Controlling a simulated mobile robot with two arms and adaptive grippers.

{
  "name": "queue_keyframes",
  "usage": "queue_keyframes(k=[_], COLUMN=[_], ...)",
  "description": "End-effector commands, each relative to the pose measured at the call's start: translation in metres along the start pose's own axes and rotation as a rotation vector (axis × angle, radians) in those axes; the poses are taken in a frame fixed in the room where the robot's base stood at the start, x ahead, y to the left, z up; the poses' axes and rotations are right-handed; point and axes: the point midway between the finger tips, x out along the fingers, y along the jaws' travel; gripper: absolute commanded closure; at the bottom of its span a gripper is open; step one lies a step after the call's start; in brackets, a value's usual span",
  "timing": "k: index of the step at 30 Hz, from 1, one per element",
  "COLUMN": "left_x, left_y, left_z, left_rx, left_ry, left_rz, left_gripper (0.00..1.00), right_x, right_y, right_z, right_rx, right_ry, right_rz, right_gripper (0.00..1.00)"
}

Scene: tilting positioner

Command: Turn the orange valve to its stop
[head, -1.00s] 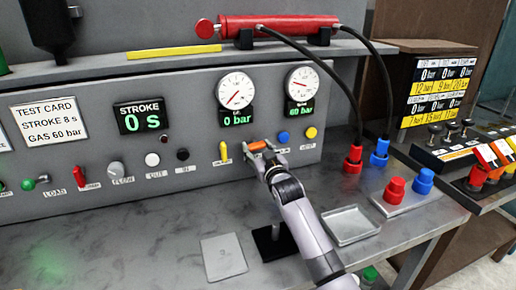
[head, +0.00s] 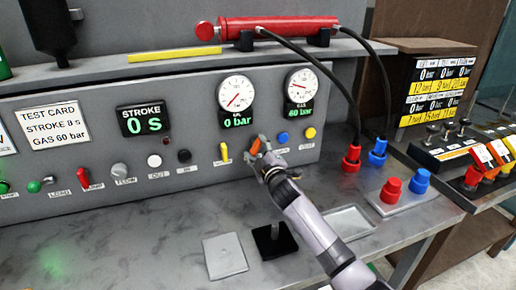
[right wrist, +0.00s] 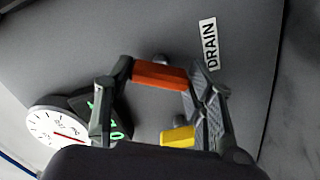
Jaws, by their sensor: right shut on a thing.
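The orange valve (head: 256,145) is on the front of the grey panel, below and between the two gauges. Its handle stands steeply tilted in the head view. My right gripper (head: 263,162) is at the valve and partly covers it. In the right wrist view the orange handle (right wrist: 160,75) lies between the two fingers of my right gripper (right wrist: 155,90), which are shut on it. My left gripper is not in view.
A yellow valve (head: 224,151) sits close to the left of the orange one, and a blue knob (head: 282,138) to the right. The gas gauge display (head: 300,110) reads 60 bar; the other gauge display (head: 238,121) reads 0 bar. A shallow tray (head: 348,224) lies on the bench.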

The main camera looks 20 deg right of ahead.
Motion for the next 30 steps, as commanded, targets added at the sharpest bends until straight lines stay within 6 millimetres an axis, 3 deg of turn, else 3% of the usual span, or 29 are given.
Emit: queue_keyframes(k=[15,30], left_x=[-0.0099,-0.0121], left_y=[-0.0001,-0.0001], left_z=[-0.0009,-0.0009], left_rx=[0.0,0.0], left_ry=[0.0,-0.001], left_rz=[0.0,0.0], left_gripper=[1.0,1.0], right_x=[0.0001,0.0], right_y=[0.0007,-0.0005], right_z=[-0.0004,-0.0002], right_rx=[-0.413,-0.542], right_ry=[0.0,0.001], right_rz=[0.0,-0.001], right_gripper=[0.78,0.78])
